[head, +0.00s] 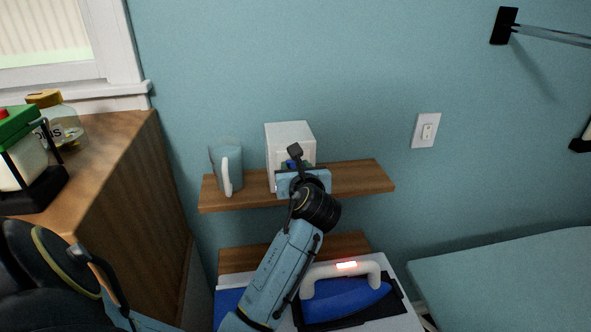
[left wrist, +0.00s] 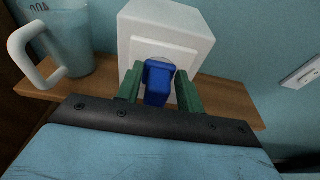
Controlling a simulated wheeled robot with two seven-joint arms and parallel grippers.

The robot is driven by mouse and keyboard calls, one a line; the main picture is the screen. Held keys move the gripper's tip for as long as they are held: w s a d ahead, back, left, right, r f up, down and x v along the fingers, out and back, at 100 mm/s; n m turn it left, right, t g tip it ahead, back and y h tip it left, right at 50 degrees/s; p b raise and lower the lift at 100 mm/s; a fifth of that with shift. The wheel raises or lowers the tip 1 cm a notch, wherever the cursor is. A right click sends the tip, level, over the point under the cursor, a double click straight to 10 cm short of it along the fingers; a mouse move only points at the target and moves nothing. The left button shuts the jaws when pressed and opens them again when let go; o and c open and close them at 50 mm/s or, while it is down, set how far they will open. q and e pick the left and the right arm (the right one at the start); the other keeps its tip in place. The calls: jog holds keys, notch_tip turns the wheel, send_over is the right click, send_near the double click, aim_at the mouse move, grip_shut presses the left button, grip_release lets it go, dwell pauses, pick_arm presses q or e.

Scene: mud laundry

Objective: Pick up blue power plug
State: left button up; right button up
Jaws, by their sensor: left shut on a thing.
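The blue power plug (left wrist: 157,84) shows in the left wrist view between the green fingers of my left gripper (left wrist: 158,90), which is shut on it. The plug is in front of the round socket area on the front face of a white box (left wrist: 165,30). I cannot tell whether it is still seated in the socket. In the head view my left gripper (head: 297,167) reaches up to the white box (head: 288,133), and the wrist hides most of the plug. My right gripper is not in view.
The box stands on a wooden wall shelf (head: 355,178), with a pale blue mug (head: 226,168) to its left. Below are a lower shelf (head: 235,259) and a blue and white iron (head: 345,300). A wooden cabinet (head: 130,190) stands at left. A wall switch (head: 426,130) is at right.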

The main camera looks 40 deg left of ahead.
pick_arm(q)
jog(key=shift+s+d+r, duration=0.1)
jog(key=shift+d+r, duration=0.05)
jog(key=shift+r, duration=0.3)
notch_tip(320, 180, up, 7)
jog(key=shift+f, duration=0.15)
jog(key=f+b+v, duration=0.1)
jog(key=f+v, duration=0.1)
jog(key=v, duration=0.7)
jog(key=f+v, duration=0.1)
jog(key=v, duration=0.9)
jog(key=shift+s+d+f+b, duration=0.25)
jog(key=shift+d+f+b, duration=0.15)
jog(key=shift+f, duration=0.25)
